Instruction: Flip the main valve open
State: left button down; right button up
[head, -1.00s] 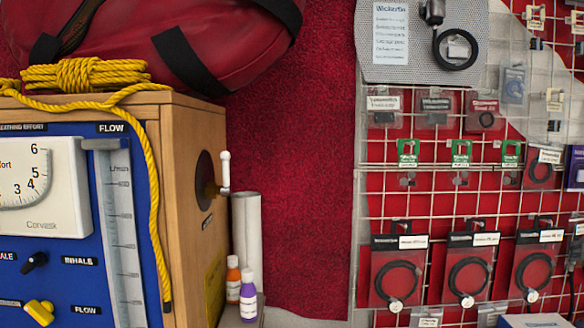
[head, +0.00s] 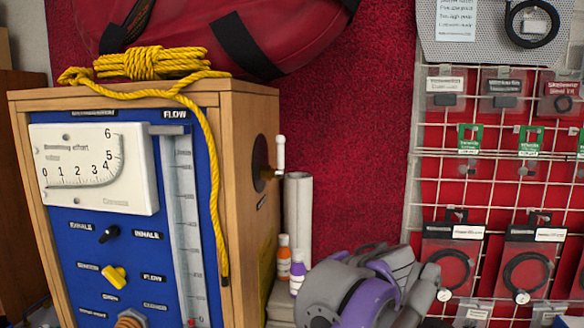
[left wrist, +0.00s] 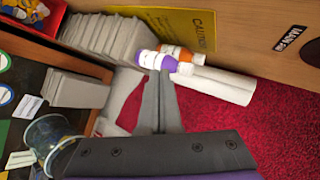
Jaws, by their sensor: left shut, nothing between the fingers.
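The side of the wooden regulator box (head: 245,215) carries a handle with an upright white grip (head: 280,154) on a dark round plate (head: 261,163); I take this for the main valve. In the left wrist view, a dark label (left wrist: 287,39) and the edge of a dark round part (left wrist: 312,56) show at the upper right. My left gripper (left wrist: 160,78) is shut and empty, its fingertips near a purple-labelled bottle in that view. The fingers appear apart from the handle. A grey and purple arm part of mine shows at the bottom of the head view. My right gripper does not show.
An orange bottle (head: 284,258), a purple bottle (head: 297,272) and white rolls (head: 297,210) stand below the handle. Yellow rope (head: 150,62) hangs over the box front. A wire rack (head: 490,190) with hanging packets is at right.

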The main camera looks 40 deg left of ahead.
aim_at(280, 156)
pick_arm(q)
jog(key=w+r+y, duration=0.2)
jog(key=r+y, duration=0.1)
jog(key=r, duration=0.8)
jog(key=w+a+r+t+y+p, duration=0.1)
jog(key=w+r+y, duration=0.1)
jog(key=r, duration=1)
jog(key=shift+w+r+m+y, duration=0.15)
jog(key=shift+w+m+y, duration=0.25)
jog(key=shift+y, duration=0.2)
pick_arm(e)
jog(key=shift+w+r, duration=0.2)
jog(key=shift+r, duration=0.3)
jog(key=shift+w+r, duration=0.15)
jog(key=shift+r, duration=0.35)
pick_arm(q)
jog(key=shift+a, duration=0.1)
jog(key=a, duration=0.8)
jog(key=shift+s+t, duration=0.3)
jog(key=shift+s, duration=0.1)
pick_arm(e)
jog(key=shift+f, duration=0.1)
